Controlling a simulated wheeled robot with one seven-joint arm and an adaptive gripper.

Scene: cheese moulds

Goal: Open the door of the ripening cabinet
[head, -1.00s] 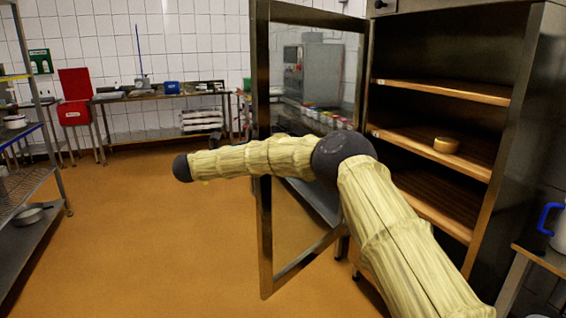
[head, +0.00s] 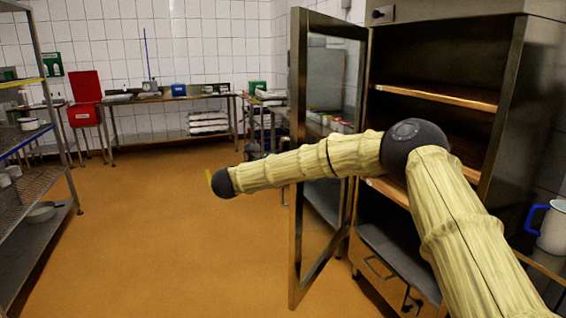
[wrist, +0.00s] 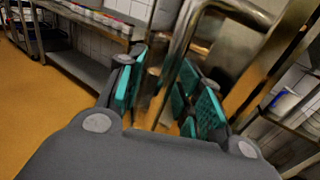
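The ripening cabinet (head: 515,110) stands at the right, its shelves exposed. Its glazed, metal-framed door (head: 298,230) stands open, hinged on the cabinet's left side and swung out toward me. In the head view my arm crosses in front of the door, and my gripper cannot be made out there. In the wrist view my gripper (wrist: 160,100) has its teal-padded fingers apart. A bent metal bar that looks like the door handle (wrist: 180,45) runs down into the gap between them. I see no clear grip on it.
A wire shelf rack (head: 40,185) stands at the left. A red bin (head: 85,100) and a work table (head: 170,98) line the back wall. A white mug with a blue handle (head: 553,228) is at the far right. The orange floor (head: 150,240) between is clear.

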